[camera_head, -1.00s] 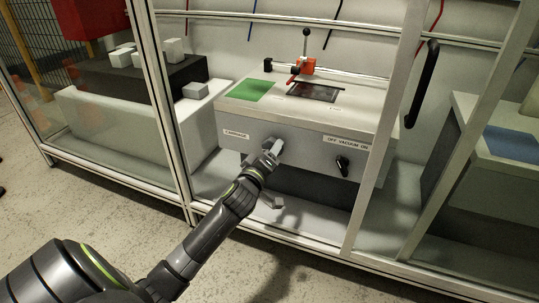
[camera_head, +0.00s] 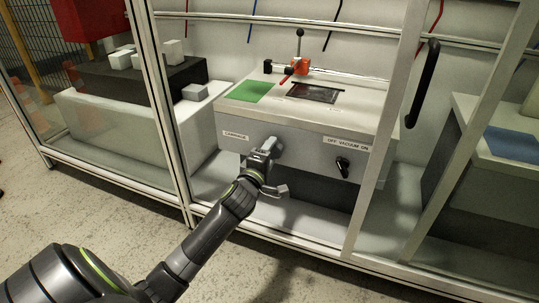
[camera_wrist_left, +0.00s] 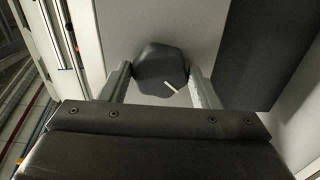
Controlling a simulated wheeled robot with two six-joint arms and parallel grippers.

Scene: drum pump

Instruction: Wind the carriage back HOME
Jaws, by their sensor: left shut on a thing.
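My left gripper (camera_head: 268,150) is at the front of the grey bench, right of the CARRIAGE label (camera_head: 235,135). In the left wrist view, a dark faceted knob (camera_wrist_left: 155,66) with a white mark sits between the fingers of my left gripper (camera_wrist_left: 160,80), which is shut on it. In the head view the gripper mostly hides this knob. The orange carriage (camera_head: 301,66) with an upright black-tipped lever is on the rail above the bench, a gap to the right of a black block (camera_head: 268,66). My right gripper is not in view.
The bench top holds a green pad (camera_head: 250,91) and a dark panel (camera_head: 315,92). A second black knob (camera_head: 342,166) sits under the OFF VACUUM ON label (camera_head: 347,143). White frame posts (camera_head: 390,140) stand on either side of the opening. A black handle (camera_head: 422,85) is at right.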

